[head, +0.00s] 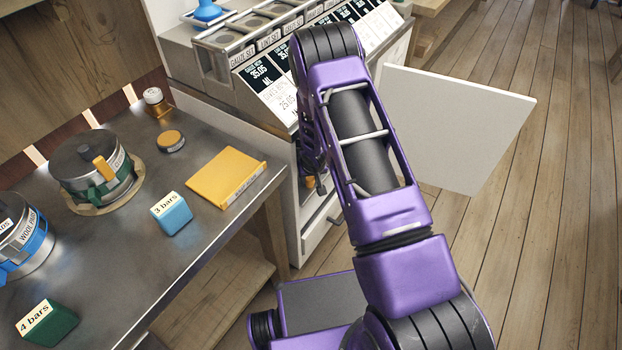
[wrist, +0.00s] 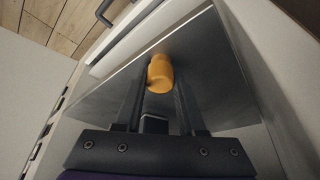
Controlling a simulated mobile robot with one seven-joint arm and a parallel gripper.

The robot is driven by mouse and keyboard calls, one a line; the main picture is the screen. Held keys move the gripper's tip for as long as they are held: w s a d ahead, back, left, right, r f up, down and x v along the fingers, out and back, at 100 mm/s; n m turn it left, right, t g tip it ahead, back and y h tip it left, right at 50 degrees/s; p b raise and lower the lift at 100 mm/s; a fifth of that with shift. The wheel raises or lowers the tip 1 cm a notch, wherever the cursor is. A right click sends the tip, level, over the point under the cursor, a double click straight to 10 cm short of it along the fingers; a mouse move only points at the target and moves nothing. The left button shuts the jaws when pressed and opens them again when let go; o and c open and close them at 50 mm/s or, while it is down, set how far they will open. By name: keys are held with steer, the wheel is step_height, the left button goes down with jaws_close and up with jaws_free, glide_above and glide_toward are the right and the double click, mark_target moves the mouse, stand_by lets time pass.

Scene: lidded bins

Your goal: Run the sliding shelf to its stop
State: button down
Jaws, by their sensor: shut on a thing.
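The sliding shelf shows in the wrist view as a flat grey metal panel (wrist: 110,92) inside a pale cabinet. An orange jar (wrist: 160,73) is on the shelf and appears between the tips of my fingers. My gripper (wrist: 160,92) reaches over the shelf, a finger on each side of a small dark block (wrist: 155,125) near the palm, which looks like the shelf's pull. It is shut on the shelf there, though the contact is partly hidden. In the head view my gripper (head: 312,150) is largely hidden behind my purple arm, and the orange jar (head: 310,182) shows only in part.
A white cabinet door (head: 465,130) stands open at right. A drawer with a dark handle (wrist: 103,12) lies beside the shelf. The metal counter (head: 115,255) at left holds tins, a yellow board (head: 225,178), a blue block (head: 171,214) and a green block (head: 48,325).

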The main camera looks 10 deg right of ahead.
steer(key=c, duration=0.5)
jaws_free()
steer(key=p+v, duration=0.2)
steer(key=v, duration=1.5)
steer(key=shift+r+p, duration=0.25)
steer(key=shift+p, duration=0.15)
steer(key=shift+s, duration=0.1)
